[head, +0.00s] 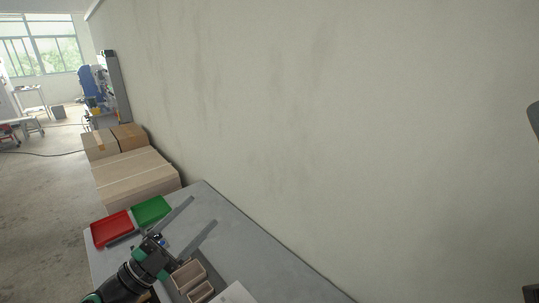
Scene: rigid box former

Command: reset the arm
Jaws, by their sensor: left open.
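My left gripper (198,222) is in the head view at the lower left, reaching in over the grey table. Its two long grey fingers are spread apart with nothing between them. It is open and empty. The fingers point up and to the right in the picture, above the table surface. My right gripper is not in view; only dark parts show at the right edge of the picture.
A red tray (111,228) and a green tray (152,210) sit at the far left end of the grey table (262,262). Brown open boxes (188,275) stand below the gripper. Cardboard cartons (135,178) are stacked beyond the table. A plain wall (300,110) runs along its back edge.

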